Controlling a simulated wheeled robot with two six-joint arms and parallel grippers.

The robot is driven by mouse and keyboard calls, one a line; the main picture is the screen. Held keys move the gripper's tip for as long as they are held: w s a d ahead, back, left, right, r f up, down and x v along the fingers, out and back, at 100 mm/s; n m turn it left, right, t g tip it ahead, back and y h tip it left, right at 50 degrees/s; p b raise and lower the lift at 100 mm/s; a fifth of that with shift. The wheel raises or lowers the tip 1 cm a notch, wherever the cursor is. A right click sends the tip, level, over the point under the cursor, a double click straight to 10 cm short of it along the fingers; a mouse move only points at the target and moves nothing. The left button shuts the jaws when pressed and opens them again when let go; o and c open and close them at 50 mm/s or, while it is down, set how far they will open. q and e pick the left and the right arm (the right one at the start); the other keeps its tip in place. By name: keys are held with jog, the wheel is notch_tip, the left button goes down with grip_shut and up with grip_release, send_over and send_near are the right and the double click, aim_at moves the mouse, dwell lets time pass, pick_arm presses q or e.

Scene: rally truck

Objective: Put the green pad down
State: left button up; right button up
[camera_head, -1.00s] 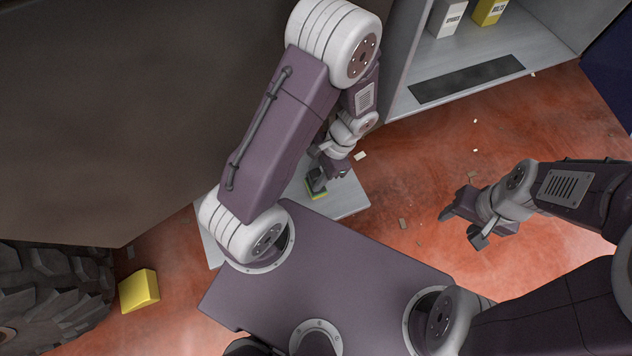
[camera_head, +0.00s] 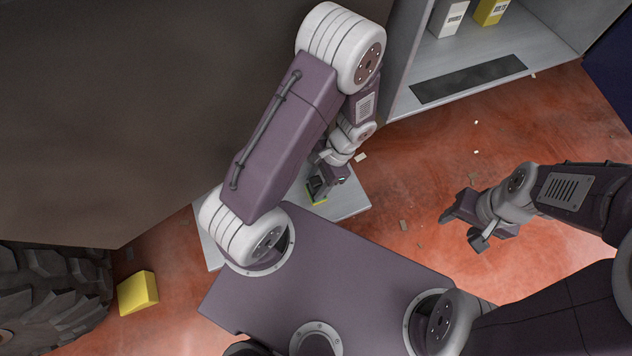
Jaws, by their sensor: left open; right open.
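The green pad (camera_head: 319,201) shows as a small yellow-green edge with a dark top, low at the pale grey board (camera_head: 352,200) on the floor. My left gripper (camera_head: 318,190) is open right at the pad and hides part of it. I cannot tell whether its fingers still touch the pad. My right gripper (camera_head: 461,229) is open and empty, above the red floor at the right.
A grey shelf unit (camera_head: 400,100) with a white carton (camera_head: 447,18) and a yellow carton (camera_head: 491,11) stands at the top right. A yellow wedge (camera_head: 138,292) lies beside a large tyre (camera_head: 45,290) at the lower left. Small scraps litter the red floor.

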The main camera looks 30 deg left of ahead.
pick_arm(q)
jog(key=p+v, duration=0.1)
jog(key=v, duration=0.6)
jog(key=shift+r+p, duration=0.25)
jog(key=shift+p, duration=0.1)
pick_arm(e)
notch_tip(320, 180, up, 2)
pick_arm(q)
jog(key=shift+f, duration=0.1)
